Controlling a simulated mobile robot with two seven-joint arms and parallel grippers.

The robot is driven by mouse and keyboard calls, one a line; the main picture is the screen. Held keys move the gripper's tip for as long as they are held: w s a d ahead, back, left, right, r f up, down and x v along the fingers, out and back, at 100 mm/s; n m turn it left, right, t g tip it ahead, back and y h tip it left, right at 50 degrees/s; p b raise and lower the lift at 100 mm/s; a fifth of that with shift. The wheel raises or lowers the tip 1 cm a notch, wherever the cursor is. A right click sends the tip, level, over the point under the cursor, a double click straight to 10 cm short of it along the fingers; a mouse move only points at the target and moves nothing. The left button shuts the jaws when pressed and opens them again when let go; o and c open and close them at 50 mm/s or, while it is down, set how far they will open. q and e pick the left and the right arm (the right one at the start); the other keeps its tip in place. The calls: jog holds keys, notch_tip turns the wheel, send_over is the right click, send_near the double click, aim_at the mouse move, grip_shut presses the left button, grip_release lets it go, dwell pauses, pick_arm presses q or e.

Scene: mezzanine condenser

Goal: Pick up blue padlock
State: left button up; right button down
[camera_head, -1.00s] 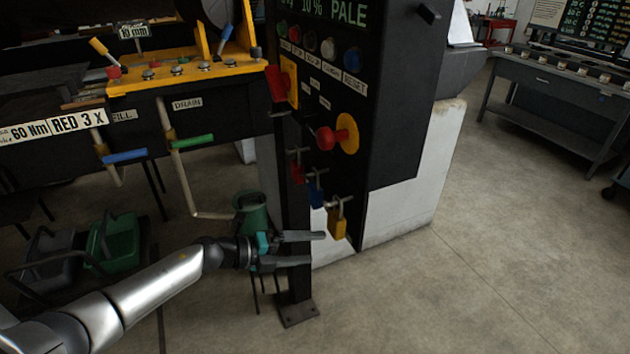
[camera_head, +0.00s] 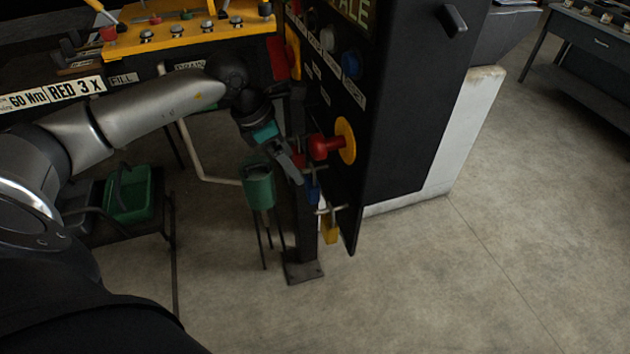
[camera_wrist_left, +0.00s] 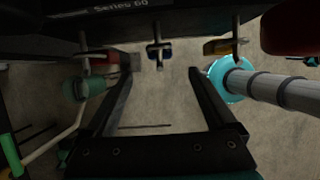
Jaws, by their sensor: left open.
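The blue padlock (camera_head: 313,190) hangs on the side of the black panel, between a red padlock (camera_head: 298,160) and a yellow padlock (camera_head: 329,230). My left gripper (camera_head: 293,168) is just left of it in the head view, partly covering the red padlock. In the left wrist view the blue padlock (camera_wrist_left: 159,54) hangs beyond the fingertips, roughly centred between them. The left gripper (camera_wrist_left: 160,72) is open and empty, its fingers apart from the blue padlock. My right gripper is not in view.
A red knob on a yellow disc (camera_head: 343,142) sticks out right of the padlocks. A dark post (camera_head: 303,235) and a green funnel (camera_head: 258,186) stand close below the gripper.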

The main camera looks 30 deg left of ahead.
aim_at(307, 183)
pick_arm(q)
jog(key=x, duration=0.3)
jog(key=shift+d+f, duration=0.2)
jog(key=x, duration=0.2)
jog(key=shift+w+f+p, duration=0.2)
jog(key=shift+f+p, duration=0.15)
jog(key=shift+f, duration=0.05)
jog(key=p+x, duration=0.1)
jog(key=x, duration=0.3)
jog(key=shift+w+d+f, duration=0.1)
jog(key=shift+d+f, duration=0.05)
jog(key=shift+f, duration=0.25)
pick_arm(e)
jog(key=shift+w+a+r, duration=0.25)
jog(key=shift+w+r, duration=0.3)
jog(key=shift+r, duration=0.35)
pick_arm(q)
grip_shut()
